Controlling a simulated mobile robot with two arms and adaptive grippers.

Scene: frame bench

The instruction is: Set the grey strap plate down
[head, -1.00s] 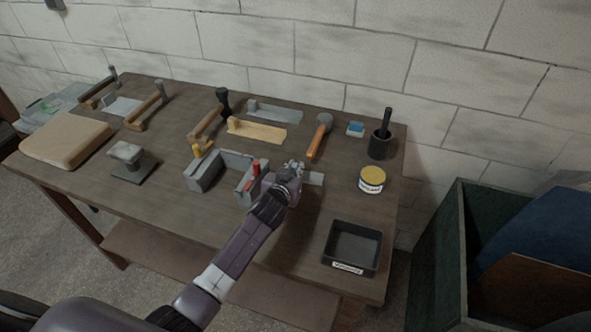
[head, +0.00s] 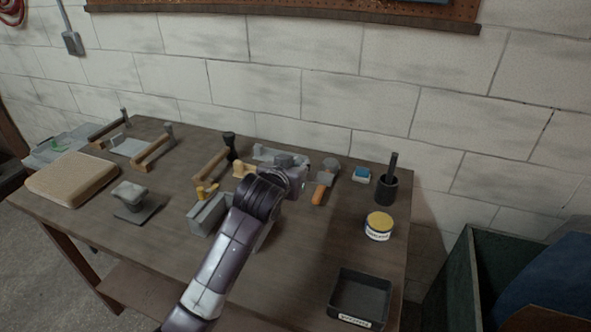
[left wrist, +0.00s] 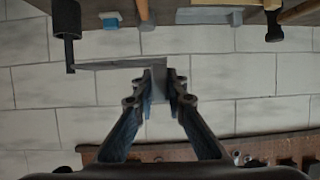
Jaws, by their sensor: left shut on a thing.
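In the left wrist view my left gripper (left wrist: 165,85) is shut on the grey strap plate (left wrist: 118,65), a thin flat strip that sticks out to the left of the fingers. The plate is held up, with the pale wall behind it, apart from the bench top. In the head view the arm and gripper hide most of the plate, so I cannot make it out there. My right gripper is not in view.
On the bench (head: 270,262) stand a grey block fixture (head: 207,217), an orange-handled hammer (head: 319,194), a black cup (head: 386,190), a yellow-lidded tin (head: 379,226) and a black tray (head: 360,298) at the front right. Bare bench lies between fixture and tray.

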